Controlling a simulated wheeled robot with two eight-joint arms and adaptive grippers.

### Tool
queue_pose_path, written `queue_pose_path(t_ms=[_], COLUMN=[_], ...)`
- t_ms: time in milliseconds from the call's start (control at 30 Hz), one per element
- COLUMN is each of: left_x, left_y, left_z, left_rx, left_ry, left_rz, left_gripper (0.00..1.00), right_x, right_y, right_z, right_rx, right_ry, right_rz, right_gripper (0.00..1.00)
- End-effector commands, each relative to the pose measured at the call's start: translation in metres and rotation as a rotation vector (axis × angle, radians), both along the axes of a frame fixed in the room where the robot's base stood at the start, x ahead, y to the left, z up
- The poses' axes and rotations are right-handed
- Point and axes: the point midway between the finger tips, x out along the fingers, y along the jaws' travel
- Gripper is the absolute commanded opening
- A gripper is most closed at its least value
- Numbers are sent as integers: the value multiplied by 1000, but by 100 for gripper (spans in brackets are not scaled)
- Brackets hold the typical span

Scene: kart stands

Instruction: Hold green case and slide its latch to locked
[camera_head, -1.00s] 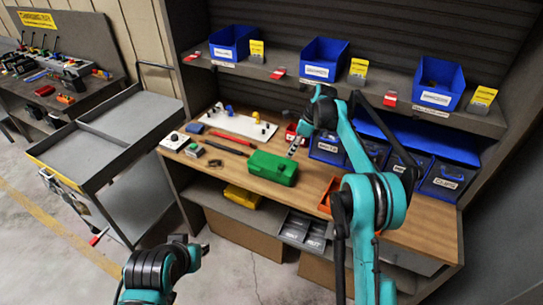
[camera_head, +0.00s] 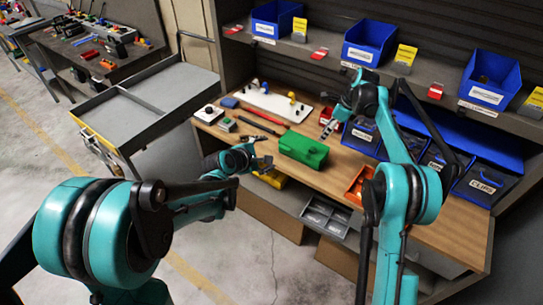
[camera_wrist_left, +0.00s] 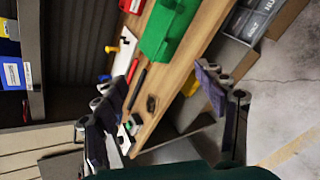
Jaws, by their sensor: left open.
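The green case (camera_head: 303,149) lies on the wooden bench top, near its front edge. It also shows at the top of the left wrist view (camera_wrist_left: 170,28). Its latch is too small to make out. My left gripper (camera_head: 264,163) is open and empty, just off the bench's front edge, to the left of the case and apart from it. In the left wrist view its two fingers (camera_wrist_left: 165,85) stand wide apart with nothing between them. My right gripper (camera_head: 329,127) is above the bench, just behind and right of the case; I cannot tell whether it is open or shut.
A white board with pegs (camera_head: 270,100), a red tool (camera_head: 266,114) and small devices lie left of the case. An orange bin (camera_head: 358,184) sits to its right. Blue bins (camera_head: 370,43) line the shelf above. A grey cart (camera_head: 150,110) stands at left.

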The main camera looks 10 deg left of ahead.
Motion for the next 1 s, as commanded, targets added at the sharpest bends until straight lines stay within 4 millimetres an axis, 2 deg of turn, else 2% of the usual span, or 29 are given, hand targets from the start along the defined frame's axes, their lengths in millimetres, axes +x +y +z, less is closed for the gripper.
queue_pose_path(t_ms=[33, 200, 333, 500, 767, 1000], left_x=[14, 49, 67, 78, 93, 125], left_y=[-1, -6, -7, -8, -15, -32], left_z=[-10, -44, -69, -90, -103, -118], left_rx=[-83, -397, -599, -769, -835, -832], left_ry=[16, 85, 137, 184, 205, 205], left_rz=[47, 214, 313, 391, 418, 417], left_gripper=[72, 72, 72, 72, 72, 72], right_x=[0, 0, 0, 0, 0, 0], right_y=[0, 0, 0, 0, 0, 0], right_z=[0, 0, 0, 0, 0, 0], right_rx=[0, 0, 0, 0, 0, 0], right_ry=[0, 0, 0, 0, 0, 0], right_rz=[0, 0, 0, 0, 0, 0], right_gripper=[34, 34, 34, 34, 34, 34])
